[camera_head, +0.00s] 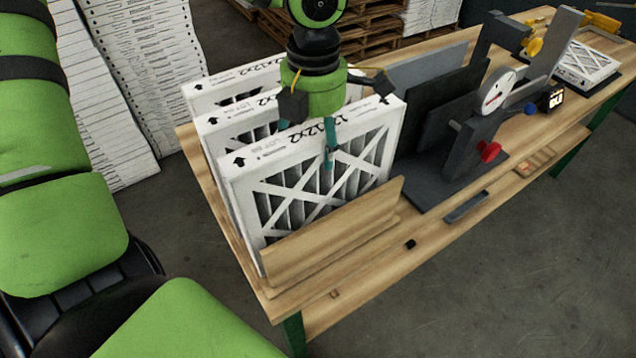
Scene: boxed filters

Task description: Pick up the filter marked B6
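Several white-framed pleated filters stand upright in a row at the left end of the workbench. The front filter (283,208) rests behind a wooden rail. The middle filter (226,128) and rear filter (205,92) are partly hidden behind it. Their top edges carry arrows and size print; I cannot read a B6 mark. My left gripper (309,142) is over the front filter's top edge and hides part of its print. One teal finger hangs before its front face; the other is mostly hidden behind the edge. I cannot tell whether they press on it. My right gripper is not in view.
The wooden rail (330,235) borders the front filter. Dark panels (440,105) stand close to its right. A grey fixture with a dial gauge (497,92) and red knob stands farther right. Another filter (585,62) lies flat at the far end. Stacked white boxes and pallets are behind.

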